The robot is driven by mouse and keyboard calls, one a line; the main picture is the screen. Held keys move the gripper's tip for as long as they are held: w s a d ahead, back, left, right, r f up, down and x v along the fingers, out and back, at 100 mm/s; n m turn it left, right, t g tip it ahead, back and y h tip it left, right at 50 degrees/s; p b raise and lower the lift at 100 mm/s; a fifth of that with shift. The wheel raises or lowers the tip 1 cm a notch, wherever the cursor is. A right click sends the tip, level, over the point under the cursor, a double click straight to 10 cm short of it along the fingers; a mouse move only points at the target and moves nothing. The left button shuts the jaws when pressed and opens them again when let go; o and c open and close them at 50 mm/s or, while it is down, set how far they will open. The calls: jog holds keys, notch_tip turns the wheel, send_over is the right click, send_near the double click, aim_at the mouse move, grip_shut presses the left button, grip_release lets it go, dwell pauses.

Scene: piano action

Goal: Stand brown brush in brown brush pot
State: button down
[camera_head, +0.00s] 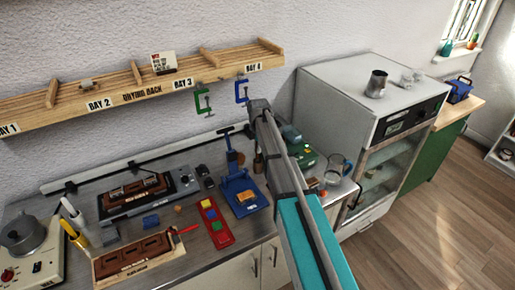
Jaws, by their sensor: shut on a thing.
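My arm crosses the middle of the view, and my gripper cannot be made out; it may be hidden behind the arm. I cannot pick out the brown brush for certain. A small brown object (258,166) shows just left of my arm, behind the blue stand; I cannot tell whether it is the brown brush pot.
A blue stand (250,207), a red tray (217,228) with coloured blocks, and brown trays crowd the bench. A wooden drying rack (125,97) hangs above. A glass-fronted cabinet (386,170) stands right, with a metal cup (377,83) on top. Floor at right is clear.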

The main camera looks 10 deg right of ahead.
jog(key=c, duration=0.6)
grip_release()
jog(key=shift+r, duration=0.1)
